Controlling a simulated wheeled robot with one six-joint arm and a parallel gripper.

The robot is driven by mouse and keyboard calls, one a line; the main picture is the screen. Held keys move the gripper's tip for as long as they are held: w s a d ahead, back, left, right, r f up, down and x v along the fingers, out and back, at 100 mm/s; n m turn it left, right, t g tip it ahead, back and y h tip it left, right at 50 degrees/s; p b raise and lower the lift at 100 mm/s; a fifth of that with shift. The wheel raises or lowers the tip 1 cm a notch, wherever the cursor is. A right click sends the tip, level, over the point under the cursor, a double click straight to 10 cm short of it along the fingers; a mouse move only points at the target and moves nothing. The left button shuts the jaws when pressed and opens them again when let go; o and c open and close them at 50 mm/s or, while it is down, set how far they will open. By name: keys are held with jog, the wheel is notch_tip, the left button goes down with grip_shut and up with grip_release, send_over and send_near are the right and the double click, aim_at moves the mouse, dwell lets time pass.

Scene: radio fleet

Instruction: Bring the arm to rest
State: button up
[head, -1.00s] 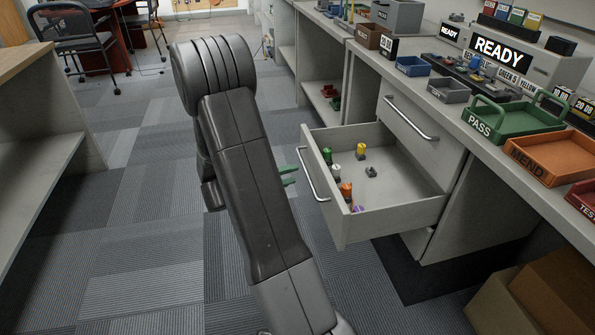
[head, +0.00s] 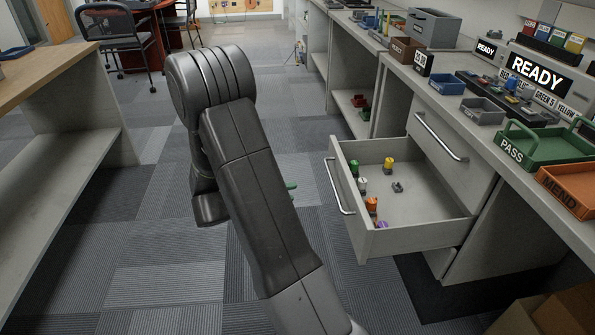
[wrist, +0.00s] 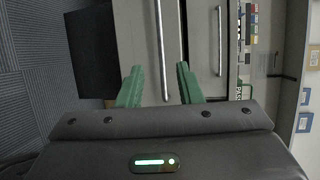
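My arm (head: 245,170) stands raised and bent in the middle of the head view, in front of the carpeted floor. It hides most of my gripper there; only a green fingertip (head: 291,186) shows past its right edge. In the wrist view my gripper (wrist: 158,78) has its two green fingers well apart, with nothing between them. A long drawer handle (wrist: 161,45) appears beyond the gap. In the head view the fingertip is left of the open drawer (head: 415,240) and apart from its handle (head: 338,187).
The open drawer holds several small capped parts, including an orange one (head: 371,205). The counter at right carries a green PASS tray (head: 540,150) and an orange MEND tray (head: 572,190). A wooden-topped bench (head: 45,58) stands at left. The carpet (head: 165,270) between is clear.

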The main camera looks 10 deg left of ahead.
jog(key=b+x, duration=0.3)
jog(key=x, duration=1.1)
jog(key=shift+d, duration=0.2)
